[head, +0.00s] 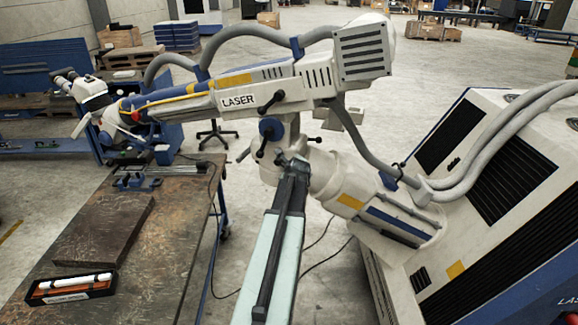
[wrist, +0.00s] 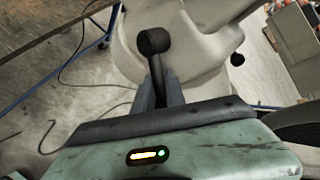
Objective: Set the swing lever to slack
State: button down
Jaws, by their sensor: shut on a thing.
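The white microscope arm marked LASER (head: 238,101) reaches across the upper part of the head view. Several dark levers sit around its joint; one with a black knob (head: 270,102) is on the side of the arm, and another (head: 262,148) hangs below a blue hub (head: 271,128). My gripper (head: 292,160) is at the joint below the arm. In the wrist view my gripper (wrist: 162,92) is shut on a dark lever (wrist: 155,62) with a round black knob, which sticks up beyond the fingertips. I cannot read any slack mark or the lever's setting.
A worn workbench (head: 120,285) stands to the left with a brown plate (head: 105,230) and a small tray (head: 72,288) on it. A large white machine cabinet (head: 500,200) with thick grey hoses fills the right. Cables lie on the floor between them.

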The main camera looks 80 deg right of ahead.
jog(key=shift+a+r, duration=0.1)
dwell(0.5)
jog(key=c, duration=1.7)
grip_release()
jog(key=shift+s+r, duration=0.1)
jog(key=p+v, duration=0.4)
jog(key=v, duration=0.3)
jog(key=shift+a+r+p, duration=0.25)
jog(key=shift+a+p, duration=0.1)
jog(key=shift+p, duration=0.05)
